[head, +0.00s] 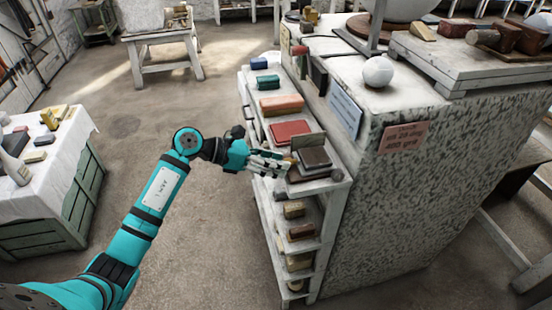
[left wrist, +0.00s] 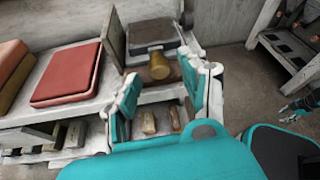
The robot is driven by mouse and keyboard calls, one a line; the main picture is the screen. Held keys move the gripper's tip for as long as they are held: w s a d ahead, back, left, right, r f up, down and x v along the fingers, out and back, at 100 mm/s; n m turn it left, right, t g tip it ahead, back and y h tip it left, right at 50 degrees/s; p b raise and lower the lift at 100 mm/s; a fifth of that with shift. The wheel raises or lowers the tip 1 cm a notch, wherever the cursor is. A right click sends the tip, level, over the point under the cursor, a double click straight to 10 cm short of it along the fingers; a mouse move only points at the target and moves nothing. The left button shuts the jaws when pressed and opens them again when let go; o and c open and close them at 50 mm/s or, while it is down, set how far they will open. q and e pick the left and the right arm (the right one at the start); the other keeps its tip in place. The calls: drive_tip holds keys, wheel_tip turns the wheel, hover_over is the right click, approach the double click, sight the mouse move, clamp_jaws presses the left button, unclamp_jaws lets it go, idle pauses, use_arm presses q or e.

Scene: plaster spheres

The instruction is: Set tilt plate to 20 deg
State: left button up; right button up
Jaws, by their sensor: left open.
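A small dark plate device (head: 314,157), which looks like the tilt plate, sits at the near end of the shelf top. A thin olive panel (head: 308,143) stands upright beside its dark pad; the pad also shows in the left wrist view (left wrist: 152,33). A yellow-brown cylindrical knob (left wrist: 159,67) sticks out of its front. My left gripper (head: 277,163) is open just left of the device. In the left wrist view its fingers (left wrist: 165,92) lie either side of the knob, apart from it as far as I can tell. The plate's angle cannot be read.
A red pad (head: 290,131) and an orange block (head: 282,105) lie farther along the shelf (head: 265,135). Small blocks fill the lower shelves. A speckled cabinet with a pink note (head: 404,138) stands right. My other gripper (left wrist: 300,107) seems to show at the wrist view's right edge.

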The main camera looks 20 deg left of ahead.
use_arm(q)
drive_tip(key=shift+d, duration=0.1)
drive_tip(key=shift+c, duration=0.4)
clamp_jaws()
drive_tip(key=shift+w+r, duration=0.1)
